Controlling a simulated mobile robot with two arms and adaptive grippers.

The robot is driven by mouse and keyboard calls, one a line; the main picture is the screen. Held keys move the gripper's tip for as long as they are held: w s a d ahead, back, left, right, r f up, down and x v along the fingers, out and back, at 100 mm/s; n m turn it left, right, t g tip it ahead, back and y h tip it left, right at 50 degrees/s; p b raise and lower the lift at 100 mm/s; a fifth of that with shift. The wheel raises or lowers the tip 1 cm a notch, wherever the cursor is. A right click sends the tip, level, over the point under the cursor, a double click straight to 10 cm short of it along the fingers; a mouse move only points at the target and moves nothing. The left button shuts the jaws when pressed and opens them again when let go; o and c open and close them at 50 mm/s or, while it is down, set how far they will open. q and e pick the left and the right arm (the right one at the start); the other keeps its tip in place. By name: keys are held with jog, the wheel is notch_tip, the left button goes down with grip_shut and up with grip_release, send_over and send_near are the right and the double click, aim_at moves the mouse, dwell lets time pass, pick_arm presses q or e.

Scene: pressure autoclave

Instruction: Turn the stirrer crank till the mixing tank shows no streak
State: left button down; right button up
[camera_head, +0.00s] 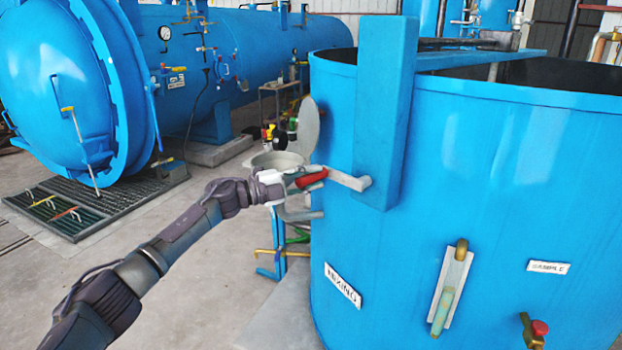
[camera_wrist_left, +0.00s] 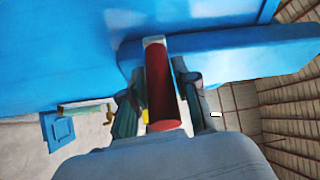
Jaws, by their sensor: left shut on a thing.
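The blue mixing tank (camera_head: 480,190) fills the right of the head view, with a "MIXING" label (camera_head: 342,285) low on its wall. The stirrer crank's grey arm (camera_head: 348,180) comes out of a blue upright post (camera_head: 385,110) and points left. Its red handle (camera_head: 313,179) is in my left gripper (camera_head: 300,181). In the left wrist view the red handle (camera_wrist_left: 162,88) lies between both fingers of the left gripper (camera_wrist_left: 160,90). A sight gauge (camera_head: 450,290) on the tank shows pale green in its lower part. My right gripper is not in view.
A sample tap with a red knob (camera_head: 540,328) sits below the "SAMPLE" label (camera_head: 548,267). A round grey vessel with a raised lid (camera_head: 308,128) stands behind my left gripper. A blue autoclave (camera_head: 75,75) stands at the left. Open concrete floor lies between.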

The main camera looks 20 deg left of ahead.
pick_arm(q)
jog(key=shift+r, duration=0.15)
jog(key=c, duration=0.9)
grip_release()
jog(key=shift+o, duration=0.2)
jog(key=v, duration=1.2)
